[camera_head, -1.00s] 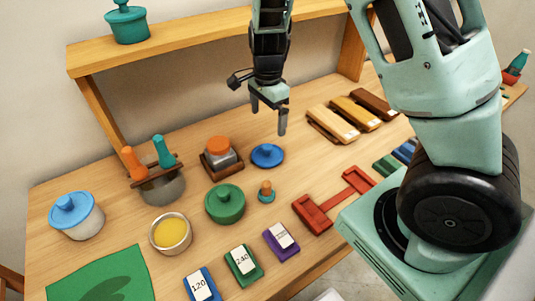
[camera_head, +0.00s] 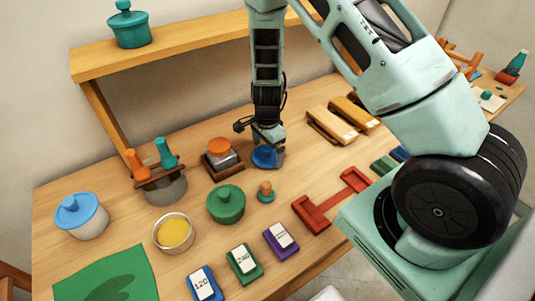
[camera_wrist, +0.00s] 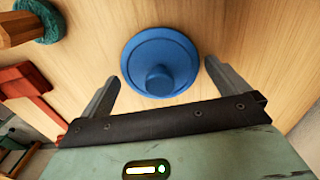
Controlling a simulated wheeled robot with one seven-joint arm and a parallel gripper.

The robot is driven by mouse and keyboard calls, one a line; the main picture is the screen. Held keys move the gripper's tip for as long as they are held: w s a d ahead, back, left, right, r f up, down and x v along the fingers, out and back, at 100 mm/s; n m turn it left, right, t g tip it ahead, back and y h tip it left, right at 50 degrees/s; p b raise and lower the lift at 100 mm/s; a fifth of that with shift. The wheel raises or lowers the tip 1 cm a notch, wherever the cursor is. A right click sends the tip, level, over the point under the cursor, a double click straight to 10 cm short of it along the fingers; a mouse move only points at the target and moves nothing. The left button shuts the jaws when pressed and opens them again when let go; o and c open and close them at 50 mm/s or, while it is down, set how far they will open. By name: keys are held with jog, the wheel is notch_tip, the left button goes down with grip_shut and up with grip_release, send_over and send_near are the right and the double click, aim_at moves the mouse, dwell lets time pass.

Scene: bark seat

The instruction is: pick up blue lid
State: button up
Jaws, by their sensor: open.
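The dark blue lid (camera_head: 263,157) lies flat on the wooden table, right of the jar with the orange lid. In the wrist view the blue lid (camera_wrist: 160,62) is a round disc with a knob in its middle. My gripper (camera_head: 268,152) is right over it in the head view and hides part of it. In the wrist view my gripper (camera_wrist: 160,85) is open, with one finger on each side of the lid's near part and nothing between them held. A lighter blue lid (camera_head: 77,210) sits on a white pot at the far left.
An orange-lidded jar (camera_head: 221,157) stands close left of the lid. A green lidded pot (camera_head: 226,204) and a small orange-knobbed piece (camera_head: 266,192) are nearer the front. Wooden blocks (camera_head: 332,126) lie to the right. A shelf (camera_head: 190,50) runs above the table's back.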

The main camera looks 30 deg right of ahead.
aim_at(267, 147)
jog(key=c, duration=0.7)
jog(key=shift+r, duration=0.1)
notch_tip(267, 147, up, 10)
jog(key=shift+f+b, duration=0.1)
jog(key=shift+b, duration=0.45)
